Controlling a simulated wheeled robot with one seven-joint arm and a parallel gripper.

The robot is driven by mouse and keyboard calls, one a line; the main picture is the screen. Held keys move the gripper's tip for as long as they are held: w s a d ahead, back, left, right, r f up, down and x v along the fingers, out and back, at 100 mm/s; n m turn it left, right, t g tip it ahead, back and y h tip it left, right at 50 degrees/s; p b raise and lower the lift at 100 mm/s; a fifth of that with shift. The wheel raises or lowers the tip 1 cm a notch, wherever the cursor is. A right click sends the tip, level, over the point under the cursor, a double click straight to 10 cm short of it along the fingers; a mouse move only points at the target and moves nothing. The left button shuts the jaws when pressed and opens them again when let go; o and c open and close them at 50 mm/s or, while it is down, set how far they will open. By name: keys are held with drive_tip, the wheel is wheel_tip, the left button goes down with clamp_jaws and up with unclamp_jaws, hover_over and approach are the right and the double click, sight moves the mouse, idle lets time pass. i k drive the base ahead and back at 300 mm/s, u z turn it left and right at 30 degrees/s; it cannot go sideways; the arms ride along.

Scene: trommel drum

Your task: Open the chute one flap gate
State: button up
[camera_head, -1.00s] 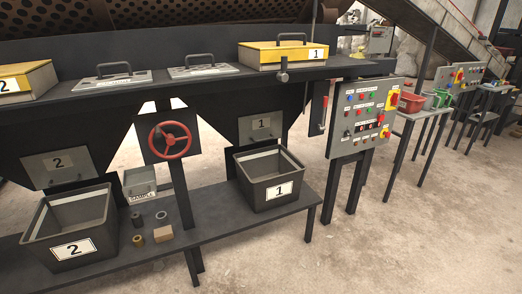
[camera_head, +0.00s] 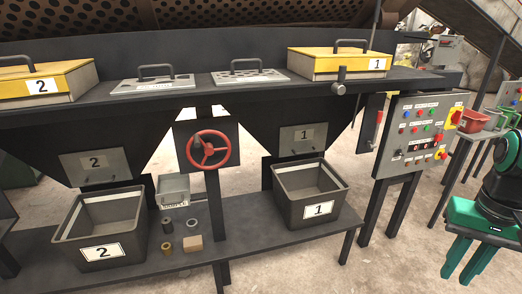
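The chute one flap gate is a grey plate marked 1 (camera_head: 318,144) on the front of the dark right-hand chute (camera_head: 262,115). It hangs closed against the chute, above the dark bin marked 1 (camera_head: 284,207). My gripper (camera_head: 466,274) is at the lower right edge of the view, green with its fingers pointing down. Its fingers look apart, with nothing between them. It is well to the right of the flap, past the control panel, and touches nothing that I can see.
A red handwheel (camera_head: 222,150) sits between the chutes. The control panel (camera_head: 396,150) stands between my gripper and chute one. A second grey flap marked 2 (camera_head: 75,173) and a bin marked 2 (camera_head: 66,238) are at left. Floor in front of the bench is clear.

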sight(311, 138)
drive_tip(key=u, duration=0.1)
drive_tip(key=i, duration=1.2)
drive_tip(key=z, duration=0.3)
